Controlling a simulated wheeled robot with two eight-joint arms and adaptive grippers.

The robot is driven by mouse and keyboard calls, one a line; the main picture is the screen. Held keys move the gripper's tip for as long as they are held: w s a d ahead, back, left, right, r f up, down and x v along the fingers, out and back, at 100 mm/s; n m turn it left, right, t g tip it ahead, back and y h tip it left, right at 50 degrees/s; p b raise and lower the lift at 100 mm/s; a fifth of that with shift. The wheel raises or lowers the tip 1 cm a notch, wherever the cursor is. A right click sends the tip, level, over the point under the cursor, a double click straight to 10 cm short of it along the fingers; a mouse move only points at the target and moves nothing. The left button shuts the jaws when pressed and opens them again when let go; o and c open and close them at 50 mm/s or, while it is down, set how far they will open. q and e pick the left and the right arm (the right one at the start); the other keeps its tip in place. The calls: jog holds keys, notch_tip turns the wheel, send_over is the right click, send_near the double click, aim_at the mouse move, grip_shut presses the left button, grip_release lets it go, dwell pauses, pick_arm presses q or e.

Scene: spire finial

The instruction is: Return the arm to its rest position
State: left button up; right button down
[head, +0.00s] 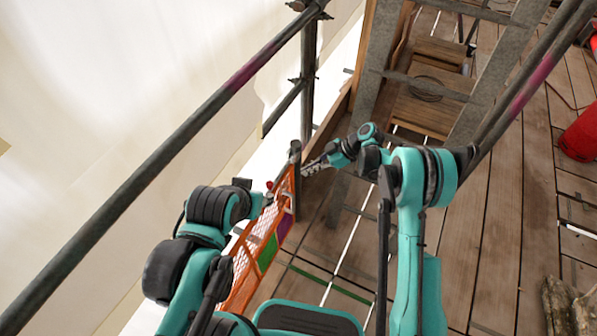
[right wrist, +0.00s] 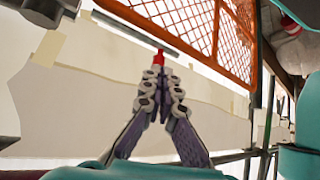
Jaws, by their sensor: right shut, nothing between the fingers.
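My right gripper (head: 313,167) is above the wooden deck, just right of the upper end of the orange mesh barrier (head: 245,258). Its fingers are shut and empty. In the right wrist view, my right gripper (right wrist: 160,88) has its fingertips together, with a small red piece (right wrist: 158,58) lined up beyond them; I cannot tell the gap. The mesh (right wrist: 195,22) shows above the fingers there. My left arm reaches up from the lower left beside the barrier. Its fingers cannot be made out. A small red item (head: 269,185) shows near its end.
A dark scaffold pole (head: 160,150) crosses on the left, and another with a pink band (head: 530,85) on the right. A wooden frame with a coiled item (head: 425,88) stands at the back. A red cylinder (head: 580,135) is at right.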

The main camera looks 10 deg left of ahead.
jog(key=shift+d+r, duration=0.45)
jog(key=s+d+r+m+t+h, duration=0.25)
jog(key=d+r+m, duration=0.3)
jog(key=r, duration=0.35)
jog(key=s+d+r+m+t+h, duration=0.1)
jog(key=s+d+r+m+t, duration=0.1)
jog(key=s+d+r+m, duration=0.5)
jog(key=s+d+r+m+t+h, duration=0.2)
jog(key=s+d+m+h, duration=0.1)
jog(key=s+d, duration=0.3)
jog(key=s+d+r+m+t+h, duration=0.3)
jog(key=s+d+m, duration=0.2)
jog(key=s, duration=0.5)
jog(key=shift+d, duration=1.3)
jog(key=shift+s, duration=0.1)
